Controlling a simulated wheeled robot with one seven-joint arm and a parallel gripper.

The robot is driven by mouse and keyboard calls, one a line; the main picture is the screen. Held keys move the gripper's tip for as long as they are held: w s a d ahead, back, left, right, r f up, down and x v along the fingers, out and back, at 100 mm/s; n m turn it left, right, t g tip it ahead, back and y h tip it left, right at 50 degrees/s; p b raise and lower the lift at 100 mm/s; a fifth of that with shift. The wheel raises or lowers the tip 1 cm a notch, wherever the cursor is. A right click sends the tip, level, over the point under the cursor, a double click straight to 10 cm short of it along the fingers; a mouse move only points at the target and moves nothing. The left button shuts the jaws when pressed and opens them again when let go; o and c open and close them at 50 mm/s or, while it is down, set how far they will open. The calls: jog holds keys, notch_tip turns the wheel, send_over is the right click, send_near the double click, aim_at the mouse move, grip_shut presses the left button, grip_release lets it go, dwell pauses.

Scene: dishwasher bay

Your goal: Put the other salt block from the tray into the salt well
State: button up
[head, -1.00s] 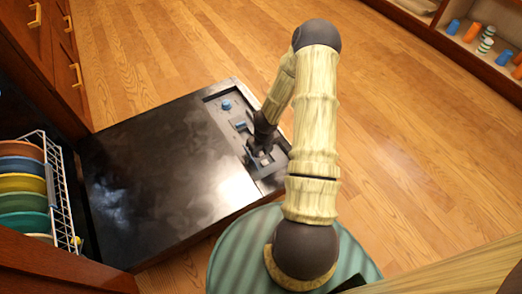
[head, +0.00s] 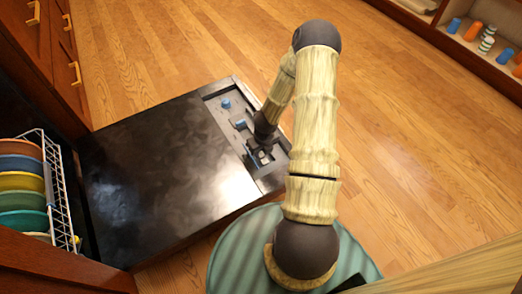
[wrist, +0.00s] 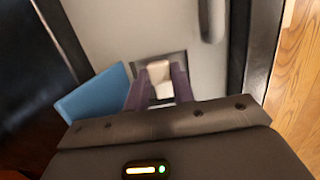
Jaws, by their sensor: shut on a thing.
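My gripper (wrist: 158,92) is shut on a pale salt block (wrist: 159,73), with a dark finger on each side of it. The block is at the square, dark-edged salt well (wrist: 166,100) in the light panel; I cannot tell how deep it sits. A blue flap (wrist: 92,93), seemingly the well's lid, stands open just left of the fingers. In the head view my gripper (head: 262,156) is low over the near part of the door's inset panel (head: 216,96), and the block is mostly hidden. I cannot make out the tray.
The dark dishwasher door (head: 165,165) lies open and flat. Blue fittings, a round cap (head: 226,104) and a small piece (head: 240,124), sit farther along its panel. A rack of coloured plates (head: 22,197) is at left. Wood floor around the door is clear.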

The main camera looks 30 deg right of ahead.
jog(key=shift+f+b, duration=0.5)
jog(key=shift+f, duration=0.2)
dwell(0.8)
dwell(0.3)
jog(key=o, duration=1)
jog(key=shift+o, duration=0.2)
jog(key=shift+r, duration=0.1)
jog(key=shift+r+p, duration=3.3)
jog(key=shift+r, duration=0.15)
